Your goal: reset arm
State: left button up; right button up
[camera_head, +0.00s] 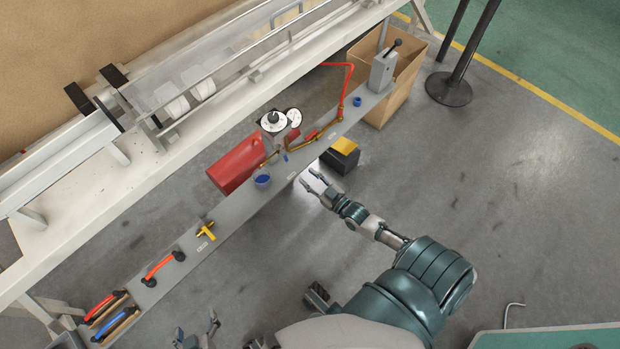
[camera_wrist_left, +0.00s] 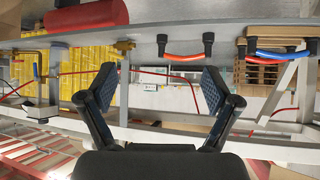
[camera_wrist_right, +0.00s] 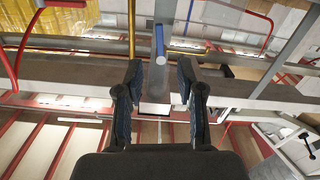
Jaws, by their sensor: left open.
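My right arm reaches up from the bottom of the head view. Its gripper (camera_head: 314,180) is beside the front edge of the long grey shelf (camera_head: 228,203), near the black and yellow box (camera_head: 341,154). My left gripper (camera_head: 197,334) shows at the bottom edge of the head view, clear of the shelf. In the left wrist view its fingers (camera_wrist_left: 158,85) are wide apart and empty. Most of the left arm is out of view.
The shelf bears a blue cup (camera_head: 262,181), a brass fitting (camera_head: 206,230), orange-red handles (camera_head: 158,267) and a grey lever box (camera_head: 383,70). A red cylinder (camera_head: 236,164) lies behind it. A black post base (camera_head: 448,89) stands at upper right. The floor at right is largely clear.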

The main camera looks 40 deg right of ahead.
dwell(0.3)
jog(key=s+a+f+g+p, duration=0.85)
jog(key=s+f, duration=0.35)
jog(key=f, duration=0.2)
pick_arm(q)
jog(key=s+a+f+g+y+p, duration=0.1)
jog(key=s+f+g, duration=0.3)
jog(key=s+f, duration=0.4)
jog(key=s+a+f+g+p, duration=0.2)
jog(key=s+f, duration=0.5)
jog(key=f, duration=0.8)
jog(key=shift+s+a+g+y, duration=0.4)
jog(key=shift+a+g, duration=0.35)
jog(key=shift+g, duration=0.35)
pick_arm(e)
jog(key=s+a+f+g, duration=0.1)
jog(key=s+a+g, duration=0.1)
jog(key=s, duration=0.3)
jog(key=s+a+f+g, duration=0.2)
jog(key=s+g, duration=0.1)
jog(key=s, duration=0.3)
jog(key=s+a+f+g+h, duration=0.1)
jog(key=s+a+f+g, duration=0.1)
jog(key=s, duration=0.4)
jog(key=shift+s+f+g, duration=0.15)
jog(key=shift+s+g, duration=0.1)
jog(key=shift+g, duration=0.2)
pick_arm(q)
jog(key=shift+w+a, duration=0.1)
